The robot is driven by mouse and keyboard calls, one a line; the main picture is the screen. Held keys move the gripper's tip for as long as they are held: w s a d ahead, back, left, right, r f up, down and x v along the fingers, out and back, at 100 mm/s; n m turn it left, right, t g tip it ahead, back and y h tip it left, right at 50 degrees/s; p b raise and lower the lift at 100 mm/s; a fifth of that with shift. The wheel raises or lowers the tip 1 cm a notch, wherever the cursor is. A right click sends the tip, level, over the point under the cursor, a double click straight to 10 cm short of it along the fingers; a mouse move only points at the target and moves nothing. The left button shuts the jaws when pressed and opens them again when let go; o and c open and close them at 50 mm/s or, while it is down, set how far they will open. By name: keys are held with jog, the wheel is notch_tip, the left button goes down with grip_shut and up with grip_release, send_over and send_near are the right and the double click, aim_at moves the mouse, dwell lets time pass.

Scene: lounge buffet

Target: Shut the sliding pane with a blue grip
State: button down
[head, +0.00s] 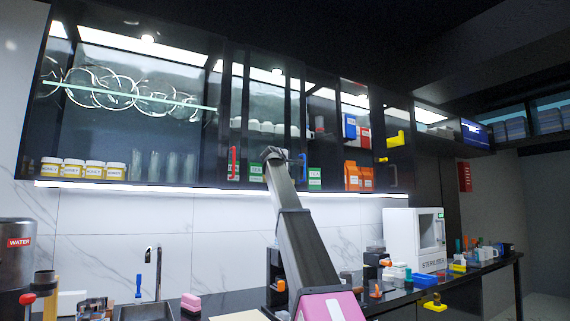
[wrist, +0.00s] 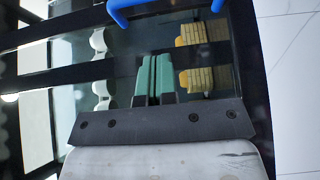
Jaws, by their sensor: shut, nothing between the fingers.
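The blue grip (head: 303,168) is an upright bar handle on a dark-framed glass pane (head: 296,105) of the wall cabinet in the head view. It shows as a bright blue handle (wrist: 160,8) at the top edge of the wrist view, partly cut off. My gripper (head: 275,153) is raised in front of the cabinet, just left of the blue grip. In the wrist view its two teal fingers (wrist: 155,58) are shut together and empty. The blue grip lies beyond the fingertips, apart from them in that picture. How far the pane stands open is hard to tell.
A red grip (head: 233,163) is on the pane frame to the left. Green tea boxes (head: 315,178), orange boxes (head: 359,177) and honey jars (head: 72,169) stand inside the cabinet. Below, the counter holds a white sterilizer (head: 413,240) and many small items.

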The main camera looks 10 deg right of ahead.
jog(key=w+d, duration=0.2)
jog(key=d, duration=0.3)
jog(key=shift+w+d, duration=0.35)
jog(key=shift+w, duration=0.05)
jog(key=w+d, duration=0.4)
jog(key=d, duration=0.7)
jog(key=w+d, duration=0.4)
jog(key=d, duration=0.8)
jog(key=shift+w+d, duration=0.25)
jog(key=w+a+v, duration=0.1)
jog(key=a+v, duration=0.1)
jog(key=v, duration=1.1)
jog(key=shift+w, duration=0.4)
